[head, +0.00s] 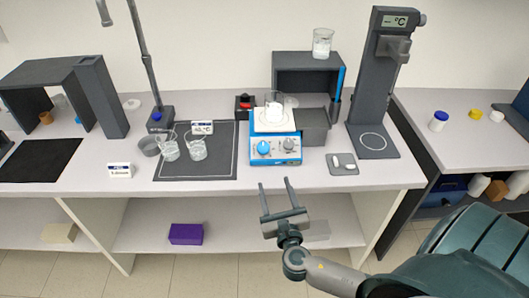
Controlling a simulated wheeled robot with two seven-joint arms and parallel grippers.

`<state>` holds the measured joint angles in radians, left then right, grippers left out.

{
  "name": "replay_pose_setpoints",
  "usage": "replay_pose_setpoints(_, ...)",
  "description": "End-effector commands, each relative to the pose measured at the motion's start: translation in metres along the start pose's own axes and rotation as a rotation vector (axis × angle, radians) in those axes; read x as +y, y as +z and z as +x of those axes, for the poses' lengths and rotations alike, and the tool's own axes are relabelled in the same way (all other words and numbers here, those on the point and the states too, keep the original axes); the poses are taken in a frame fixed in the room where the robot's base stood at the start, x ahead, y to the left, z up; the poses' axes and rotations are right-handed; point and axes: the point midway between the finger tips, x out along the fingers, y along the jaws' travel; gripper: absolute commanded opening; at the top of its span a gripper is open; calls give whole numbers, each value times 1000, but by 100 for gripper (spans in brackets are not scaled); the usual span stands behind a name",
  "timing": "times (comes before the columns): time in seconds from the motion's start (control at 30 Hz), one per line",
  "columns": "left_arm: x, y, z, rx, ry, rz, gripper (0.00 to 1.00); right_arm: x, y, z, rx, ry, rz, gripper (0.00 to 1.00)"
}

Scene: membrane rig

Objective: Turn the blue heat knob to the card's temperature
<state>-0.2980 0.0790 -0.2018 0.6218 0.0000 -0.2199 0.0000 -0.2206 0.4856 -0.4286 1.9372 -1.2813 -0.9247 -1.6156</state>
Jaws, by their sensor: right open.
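The blue heat knob (264,148) is on the front left of a blue and white hotplate (275,160). A grey knob (288,143) sits to its right. A glass beaker with white contents (274,107) stands on the hotplate. A small white card (202,127) stands at the back of the dark mat; it ends in °C, but its digits are too small to read surely. My right gripper (274,182) is open and empty, in front of and below the hotplate in the picture, its fingers pointing toward it, apart from the knob. My left gripper is not in view.
Two glass beakers (183,150) stand on the dark mat (205,170) left of the hotplate. A red switch box (244,103) is behind left. A grey stand with a °C display (375,90) and a small tray (342,168) are right. The bench front before the hotplate is clear.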

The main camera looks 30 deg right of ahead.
Motion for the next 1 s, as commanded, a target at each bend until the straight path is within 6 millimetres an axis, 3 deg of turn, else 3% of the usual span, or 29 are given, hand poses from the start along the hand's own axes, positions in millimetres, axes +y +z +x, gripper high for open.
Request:
replay_pose_setpoints(0.7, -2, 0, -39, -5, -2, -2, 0, 0, 4, 121, -1, -2, 0, 54)
replay_pose_setpoints(1.0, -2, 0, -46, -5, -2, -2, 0, 0, 1, 154, -1, 0, 0, 54)
